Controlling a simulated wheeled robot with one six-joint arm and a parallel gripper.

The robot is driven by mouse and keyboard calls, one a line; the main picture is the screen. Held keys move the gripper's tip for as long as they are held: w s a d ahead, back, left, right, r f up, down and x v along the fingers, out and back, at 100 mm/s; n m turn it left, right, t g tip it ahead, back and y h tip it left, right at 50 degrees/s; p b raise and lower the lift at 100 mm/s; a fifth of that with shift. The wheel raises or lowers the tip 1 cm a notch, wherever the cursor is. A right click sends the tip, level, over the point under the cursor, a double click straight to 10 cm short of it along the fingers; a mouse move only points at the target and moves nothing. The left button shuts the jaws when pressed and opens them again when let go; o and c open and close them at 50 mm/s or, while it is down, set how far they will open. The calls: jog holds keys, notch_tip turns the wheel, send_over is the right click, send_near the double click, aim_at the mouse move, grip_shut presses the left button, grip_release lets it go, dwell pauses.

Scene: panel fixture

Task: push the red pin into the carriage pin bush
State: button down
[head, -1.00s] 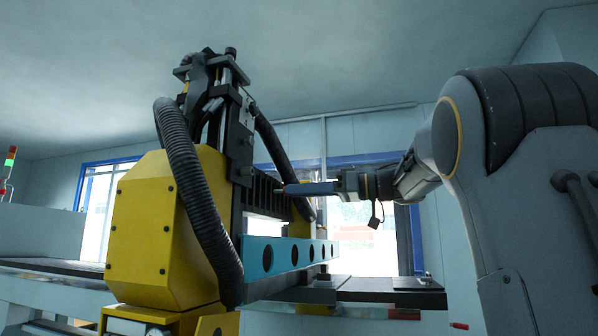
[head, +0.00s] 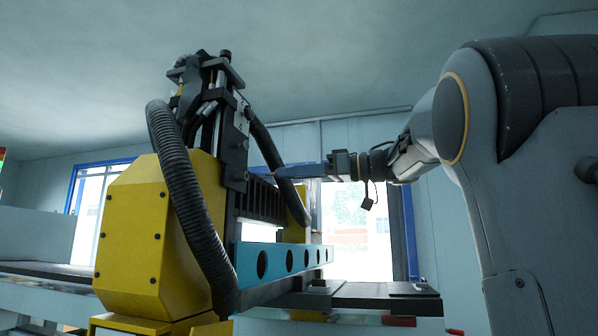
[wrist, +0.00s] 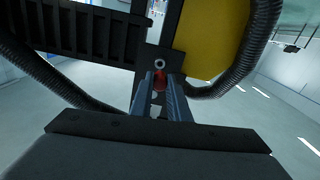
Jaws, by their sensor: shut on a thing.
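My gripper (wrist: 160,100) is shut on the red pin (wrist: 160,79), which shows between the fingertips in the wrist view. In the head view my gripper (head: 290,172) reaches left toward the machine's dark carriage (head: 236,135), its fingers roughly level. A small grey ring with a dark hole, apparently the pin bush (wrist: 159,63), sits on the dark carriage plate just above the pin in the wrist picture. The pin appears outside the hole; I cannot tell whether its tip touches the plate.
A yellow housing (head: 150,235) and black corrugated hoses (head: 188,195) flank the carriage. One hose (wrist: 240,60) runs close to the right of the fingers in the wrist view. A blue bar with round holes (head: 285,258) lies below my gripper. Room behind my gripper looks clear.

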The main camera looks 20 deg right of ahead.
jog(key=shift+p+x, duration=0.55)
jog(key=shift+x, duration=1.45)
jog(key=shift+s+p, duration=0.1)
jog(key=shift+p, duration=1.35)
jog(key=shift+p+x, duration=1)
jog(key=shift+x, duration=0.95)
dwell(0.4)
jog(key=c, duration=1.7)
grip_release()
jog(key=shift+o, duration=0.4)
jog(key=b+v, duration=0.2)
jog(key=v, duration=0.4)
jog(key=shift+s+d+b, duration=0.15)
jog(key=shift+d+b, duration=0.2)
jog(key=shift+b, duration=0.05)
jog(key=shift+s+d, duration=0.35)
